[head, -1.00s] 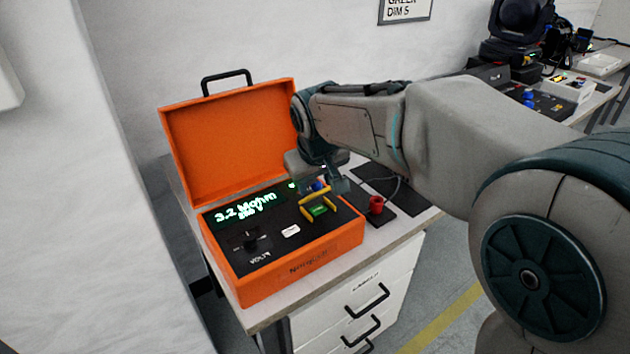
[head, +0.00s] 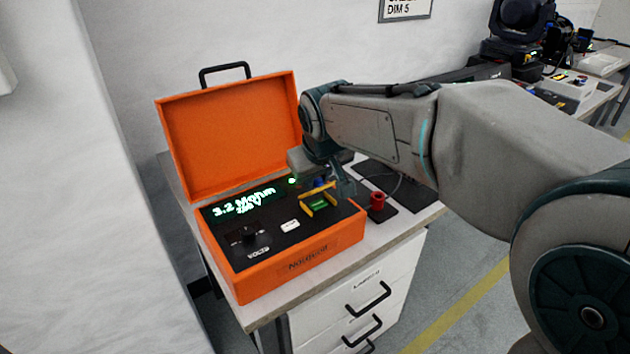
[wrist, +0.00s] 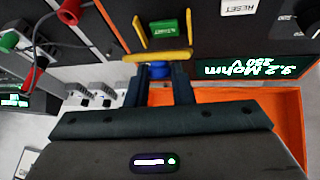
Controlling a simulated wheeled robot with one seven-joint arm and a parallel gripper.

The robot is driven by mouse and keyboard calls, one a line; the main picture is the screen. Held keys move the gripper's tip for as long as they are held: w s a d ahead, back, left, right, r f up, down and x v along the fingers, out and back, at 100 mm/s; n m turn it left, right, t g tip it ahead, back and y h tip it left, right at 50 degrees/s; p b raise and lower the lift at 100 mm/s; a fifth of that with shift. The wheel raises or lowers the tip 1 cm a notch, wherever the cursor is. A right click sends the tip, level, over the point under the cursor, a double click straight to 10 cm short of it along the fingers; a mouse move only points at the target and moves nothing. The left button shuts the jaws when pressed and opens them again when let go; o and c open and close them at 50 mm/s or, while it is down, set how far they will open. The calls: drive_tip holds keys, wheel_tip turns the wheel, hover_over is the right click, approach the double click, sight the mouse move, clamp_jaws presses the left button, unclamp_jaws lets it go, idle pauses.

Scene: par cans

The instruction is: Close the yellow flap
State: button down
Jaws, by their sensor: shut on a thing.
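The yellow flap (head: 320,189) stands raised over the green button (head: 319,205) on the black panel of the orange case. In the wrist view the flap (wrist: 158,56) is seen nearly edge-on as a yellow bar, with the green button (wrist: 163,36) just beyond it. My gripper (wrist: 160,72) has its two fingertips against the bar and is shut on the flap, with a gap between the fingers. A blue knob or socket (wrist: 158,71) shows in that gap. In the head view my gripper (head: 342,184) is beside the flap, and its fingers are partly hidden.
The orange case (head: 228,135) has its lid open at the back. Its panel carries a green-lit display (head: 243,203), a black dial (head: 245,236) and a white reset button (head: 290,225). A red plug (head: 377,200) with a cable stands right of the case on the table.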

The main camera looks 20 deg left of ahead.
sight(328, 217)
drive_tip(key=t+y+b, duration=0.1)
drive_tip(key=b, duration=0.3)
drive_tip(key=s+d+f+t+y+b, duration=0.1)
drive_tip(key=b, duration=0.3)
drive_tip(key=d+f+t+y+b, duration=0.1)
drive_tip(key=b, duration=0.3)
drive_tip(key=shift+s+f+m, duration=0.25)
drive_tip(key=shift+m, duration=0.05)
drive_tip(key=t+y+b, duration=0.1)
drive_tip(key=b, duration=0.3)
drive_tip(key=f+t+y+b, duration=0.1)
drive_tip(key=b, duration=0.3)
drive_tip(key=shift+s+d+f, duration=0.15)
drive_tip(key=shift+s+d, duration=0.2)
drive_tip(key=shift+s+f+t+y+b, duration=0.1)
drive_tip(key=shift+t+y+b, duration=0.35)
drive_tip(key=shift+b, duration=0.8)
drive_tip(key=shift+d+m+b, duration=0.1)
drive_tip(key=shift+m+b, duration=0.2)
drive_tip(key=shift+b, duration=0.2)
drive_tip(key=c, duration=1.3)
unclamp_jaws()
drive_tip(key=shift+o, duration=0.2)
drive_tip(key=shift+t, duration=0.25)
